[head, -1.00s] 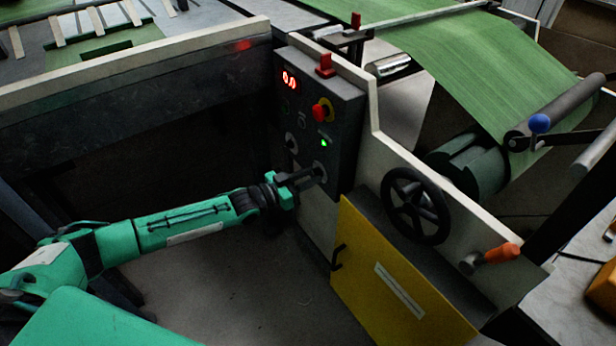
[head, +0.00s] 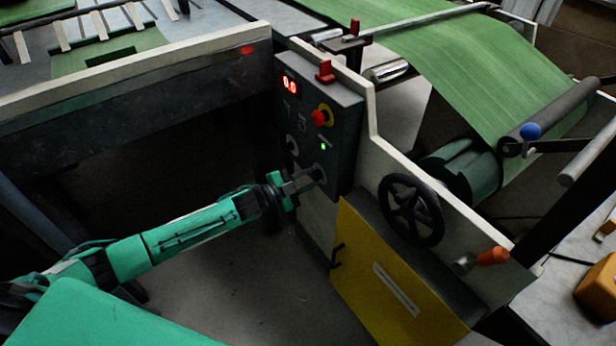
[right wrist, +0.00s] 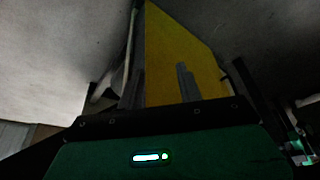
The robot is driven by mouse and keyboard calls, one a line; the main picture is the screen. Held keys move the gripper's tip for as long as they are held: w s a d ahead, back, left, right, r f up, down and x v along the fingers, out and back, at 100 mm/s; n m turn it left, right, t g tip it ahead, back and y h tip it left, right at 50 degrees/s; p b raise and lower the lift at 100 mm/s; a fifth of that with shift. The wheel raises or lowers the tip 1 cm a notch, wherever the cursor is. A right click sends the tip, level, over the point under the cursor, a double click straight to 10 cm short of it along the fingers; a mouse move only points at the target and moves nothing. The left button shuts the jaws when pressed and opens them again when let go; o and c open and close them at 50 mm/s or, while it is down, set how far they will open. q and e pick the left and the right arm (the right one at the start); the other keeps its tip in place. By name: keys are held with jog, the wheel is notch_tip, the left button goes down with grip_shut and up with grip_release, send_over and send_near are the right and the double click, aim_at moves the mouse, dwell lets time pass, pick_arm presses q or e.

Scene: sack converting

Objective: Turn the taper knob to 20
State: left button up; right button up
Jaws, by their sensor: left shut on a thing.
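The dark control panel (head: 345,105) stands on the machine's side, with a red display (head: 289,84) that seems to read 0.0. My left gripper (head: 316,175) is at the panel's lower right knob (head: 321,173) and is shut on it. The fingers hide part of this knob, and its scale and pointer are too small to read. Another knob (head: 292,146) sits higher and to the left, clear of the gripper. Labels are unreadable, so I cannot tell by name which is the taper knob. My right gripper (right wrist: 160,88) is open and empty in the right wrist view, with a yellow panel beyond it.
A red emergency button (head: 321,117) and a small green light (head: 323,147) are on the panel. Below are a yellow door (head: 385,275) and a black handwheel (head: 411,209). An orange-handled lever (head: 492,257) is at the right. The floor before the door is clear.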

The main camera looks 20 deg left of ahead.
pick_arm(q)
jog(key=shift+m, duration=0.9)
pick_arm(e)
jog(key=shift+f, duration=0.4)
pick_arm(q)
jog(key=shift+m, duration=0.3)
pick_arm(e)
jog(key=shift+f, duration=0.15)
pick_arm(q)
jog(key=shift+f, duration=0.1)
jog(key=o, duration=1)
pick_arm(e)
jog(key=shift+w, duration=0.1)
pick_arm(q)
jog(key=shift+s, duration=0.1)
